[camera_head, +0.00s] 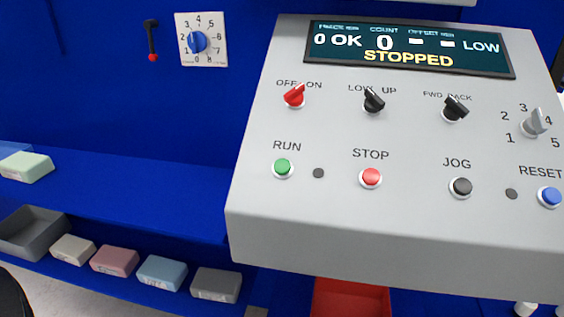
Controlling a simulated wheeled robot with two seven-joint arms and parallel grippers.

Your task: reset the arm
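Neither of my grippers shows in the head view. A dark rounded shape cut off at the lower left corner may be part of my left arm; I cannot tell. A grey control panel (330,225) fills the right side. Its display (410,48) reads STOPPED, with a count of 0 and LOW. Below are a red OFF/ON switch (294,96), a black LOW/UP switch (374,100), a black FWD/BACK switch (454,108) and a grey numbered dial (536,122).
A blue dial (198,42) and a small red-tipped lever (152,42) are on the blue wall. A pale green block (26,167) sits on the blue ledge (130,190). Below are a grey tray (32,232) and several coloured blocks. A red bin (350,300) shows under the panel.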

